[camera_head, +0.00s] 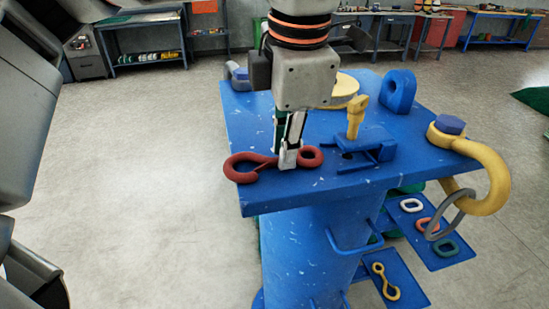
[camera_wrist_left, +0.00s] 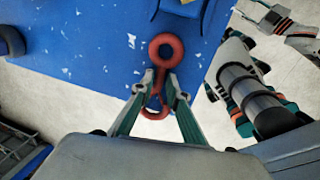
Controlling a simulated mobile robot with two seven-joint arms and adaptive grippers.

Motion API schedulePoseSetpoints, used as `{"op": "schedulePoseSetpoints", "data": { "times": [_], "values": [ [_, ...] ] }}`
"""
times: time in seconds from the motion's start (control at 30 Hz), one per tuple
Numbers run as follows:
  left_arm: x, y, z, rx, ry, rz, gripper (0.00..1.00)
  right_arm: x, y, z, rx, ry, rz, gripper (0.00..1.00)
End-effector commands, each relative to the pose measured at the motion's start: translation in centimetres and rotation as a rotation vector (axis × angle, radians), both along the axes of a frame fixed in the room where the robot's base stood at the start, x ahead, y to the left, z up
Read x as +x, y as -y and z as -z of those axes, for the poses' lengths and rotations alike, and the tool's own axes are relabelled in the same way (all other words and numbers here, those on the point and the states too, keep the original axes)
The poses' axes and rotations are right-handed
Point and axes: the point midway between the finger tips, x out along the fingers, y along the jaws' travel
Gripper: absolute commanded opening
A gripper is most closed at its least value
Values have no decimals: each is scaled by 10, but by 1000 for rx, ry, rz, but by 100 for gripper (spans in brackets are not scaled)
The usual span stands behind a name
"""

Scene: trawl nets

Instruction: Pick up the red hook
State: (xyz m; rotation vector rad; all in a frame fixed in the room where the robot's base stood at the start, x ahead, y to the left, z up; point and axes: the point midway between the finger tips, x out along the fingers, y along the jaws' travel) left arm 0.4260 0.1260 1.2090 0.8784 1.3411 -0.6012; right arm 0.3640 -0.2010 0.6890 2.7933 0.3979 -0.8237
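The red hook (camera_head: 245,167) lies on the blue table top at its near left corner, its curved end to the left and its round eye to the right. My left gripper (camera_head: 287,157) points down over the hook, close to its eye. In the left wrist view the two fingertips (camera_wrist_left: 159,83) straddle the narrow part of the red hook (camera_wrist_left: 166,40), below the eye. The fingers are apart with the hook between them; I cannot tell whether both press on it. The hook looks flat on the table.
A blue clamp block with a yellow handle (camera_head: 356,112) stands just right of my left gripper. A blue lug (camera_head: 398,91) stands farther back. A large yellow shackle (camera_head: 486,172) with a grey ring overhangs the table's right edge. Lower blue shelves (camera_head: 393,289) hold small links.

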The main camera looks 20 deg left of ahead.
Motion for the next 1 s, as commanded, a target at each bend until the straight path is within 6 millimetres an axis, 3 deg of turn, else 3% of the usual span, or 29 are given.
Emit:
{"op": "schedulePoseSetpoints", "data": {
  "times": [0.3, 0.37, 0.8, 1.0],
  "values": [
    [1, -1, 6, -1, 0, 1, 15, 3, 0, -3, 1, 7, 1, 36],
    [1, -1, 6, 0, 0, 1, 0, 2, 0, -3, 1, 6, 0, 36],
    [1, 0, 4, -2, 1, 0, 0, 0, 1, 2, -1, -3, 0, 36],
    [2, 0, -7, -1, 4, 0, 0, 0, 1, 1, -1, -3, 0, 36]
  ]
}}
